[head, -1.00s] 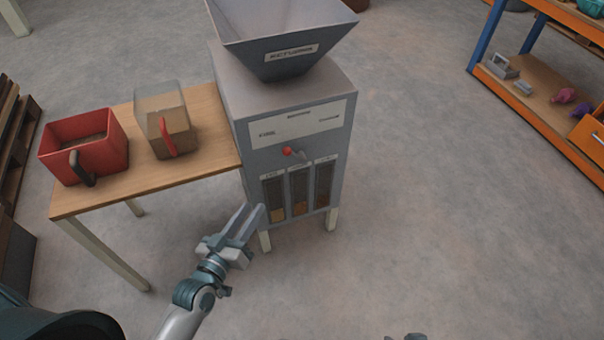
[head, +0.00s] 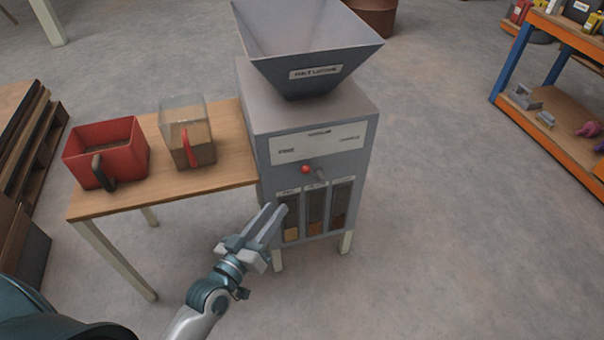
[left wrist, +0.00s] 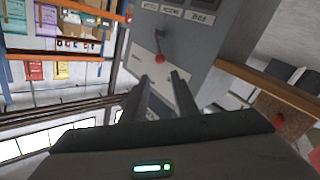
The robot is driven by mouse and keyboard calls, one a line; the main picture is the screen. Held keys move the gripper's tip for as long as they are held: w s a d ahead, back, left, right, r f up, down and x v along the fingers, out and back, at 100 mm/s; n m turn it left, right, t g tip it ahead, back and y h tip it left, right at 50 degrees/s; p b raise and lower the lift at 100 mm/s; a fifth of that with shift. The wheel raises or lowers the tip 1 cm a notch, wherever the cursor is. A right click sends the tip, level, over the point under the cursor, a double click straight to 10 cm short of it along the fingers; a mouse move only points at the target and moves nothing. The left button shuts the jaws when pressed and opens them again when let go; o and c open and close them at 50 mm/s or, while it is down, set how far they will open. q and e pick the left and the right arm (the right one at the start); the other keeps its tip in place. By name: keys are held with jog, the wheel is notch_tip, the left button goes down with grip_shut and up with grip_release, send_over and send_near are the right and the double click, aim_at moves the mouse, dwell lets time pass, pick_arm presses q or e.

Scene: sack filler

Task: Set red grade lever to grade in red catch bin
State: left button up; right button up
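The red grade lever (head: 306,169) is a red knob on a short grey arm on the front of the grey sack filler (head: 262,120). Its knob points left, towards the left label of the white plate. In the left wrist view the red knob (left wrist: 159,59) is just beyond the fingertips. My left gripper (head: 278,210) is open and empty, below and left of the knob, apart from it. It also shows in the left wrist view (left wrist: 158,88). The red catch bin (head: 133,158), with brown material inside and a dark handle, stands on the wooden table. My right gripper is out of view.
Below the lever are three narrow windows (head: 316,207) showing material at their bottoms. A clear scoop-like container (head: 182,108) with a red handle stands beside the red bin on the table (head: 150,198). An orange shelf (head: 545,135) stands at right. The floor between is clear.

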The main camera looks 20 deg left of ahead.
pick_arm(q)
jog(key=w+d, duration=0.1)
jog(key=w, duration=0.4)
jog(key=w+d, duration=0.1)
jog(key=w, duration=0.4)
jog(key=w+d, duration=0.1)
jog(key=w, duration=0.3)
jog(key=shift+w, duration=0.4)
grip_shut()
